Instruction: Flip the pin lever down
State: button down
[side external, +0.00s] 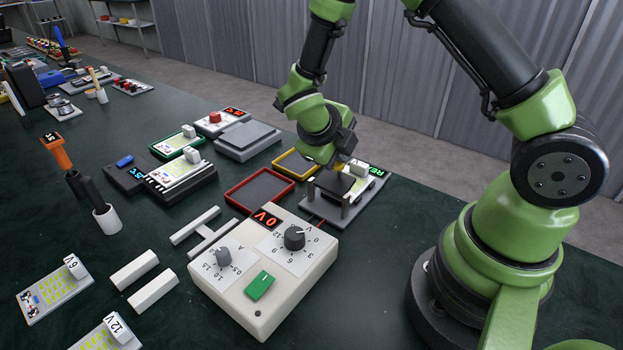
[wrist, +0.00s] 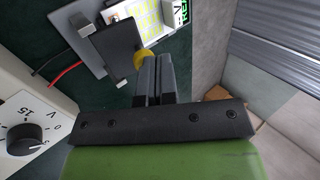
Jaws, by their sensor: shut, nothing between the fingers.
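The test fixture is a grey stand (side external: 318,210) at the right of the table, holding a white board (side external: 366,181) with a lit green display (side external: 376,171). A dark flat plate (side external: 335,183) stands above it on posts. In the wrist view, the dark plate (wrist: 115,48) covers part of the board (wrist: 146,28) and its yellow light squares. A round yellow knob (wrist: 142,56), apparently of the pin lever, shows beside the plate. My gripper (wrist: 153,58) is shut and empty, its tips close to the knob. Contact cannot be told; the lever's shaft is hidden.
A white power supply (side external: 290,285) with two dials and a green switch stands in front of the fixture. Red and black wires (wrist: 62,75) run to the fixture. Red-rimmed (side external: 260,190) and yellow-rimmed (side external: 293,163) trays lie to its left.

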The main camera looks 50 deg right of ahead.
jog(key=shift+d+r, duration=0.1)
dwell(0.3)
jog(key=shift+r, duration=0.65)
jog(key=v, duration=1)
